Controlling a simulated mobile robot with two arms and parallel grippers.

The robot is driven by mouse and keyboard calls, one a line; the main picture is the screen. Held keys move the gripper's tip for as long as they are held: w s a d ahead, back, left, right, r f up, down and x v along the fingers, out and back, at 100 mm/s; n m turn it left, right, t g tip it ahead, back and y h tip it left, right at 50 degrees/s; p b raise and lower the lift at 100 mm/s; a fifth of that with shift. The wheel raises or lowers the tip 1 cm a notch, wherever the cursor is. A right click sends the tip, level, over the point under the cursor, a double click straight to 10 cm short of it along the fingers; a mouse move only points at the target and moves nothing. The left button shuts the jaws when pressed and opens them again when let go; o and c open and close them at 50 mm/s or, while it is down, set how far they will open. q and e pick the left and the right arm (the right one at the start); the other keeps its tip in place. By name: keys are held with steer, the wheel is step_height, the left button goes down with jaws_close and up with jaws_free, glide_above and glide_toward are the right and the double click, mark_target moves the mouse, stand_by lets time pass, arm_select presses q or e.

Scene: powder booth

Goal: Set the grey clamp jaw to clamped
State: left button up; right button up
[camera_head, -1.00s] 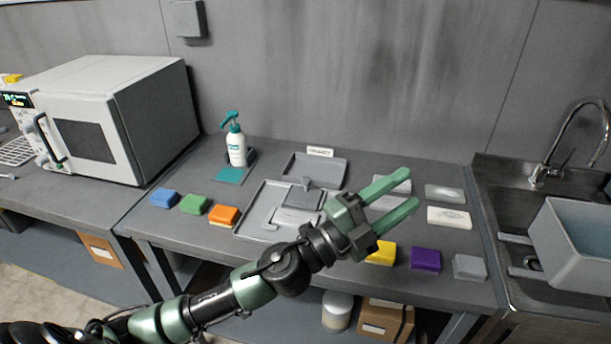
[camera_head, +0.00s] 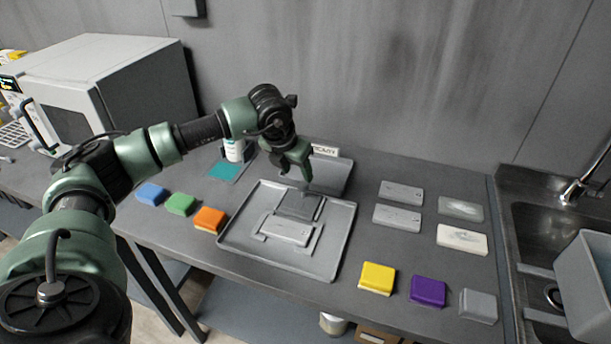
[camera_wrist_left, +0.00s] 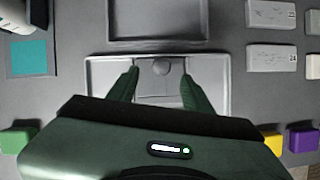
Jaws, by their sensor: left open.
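The gripper body hides the front of the tray there. My right gripper is in neither view.
A second grey tray (camera_head: 335,170) and a label sign stand behind. Blue, green and orange blocks (camera_head: 209,219) lie left; yellow, purple and grey blocks (camera_head: 428,291) lie front right. Several pale plates (camera_head: 398,216) lie right, before the sink (camera_head: 530,230). A spray bottle (camera_head: 234,150) is partly hidden.

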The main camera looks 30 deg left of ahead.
mark_target(302, 183)
arm_select(q)
steer(key=p+x, duration=0.1)
steer(key=x, duration=0.3)
steer(key=shift+s+d+f, duration=0.1)
steer(key=shift+x, duration=1.05)
jaws_close()
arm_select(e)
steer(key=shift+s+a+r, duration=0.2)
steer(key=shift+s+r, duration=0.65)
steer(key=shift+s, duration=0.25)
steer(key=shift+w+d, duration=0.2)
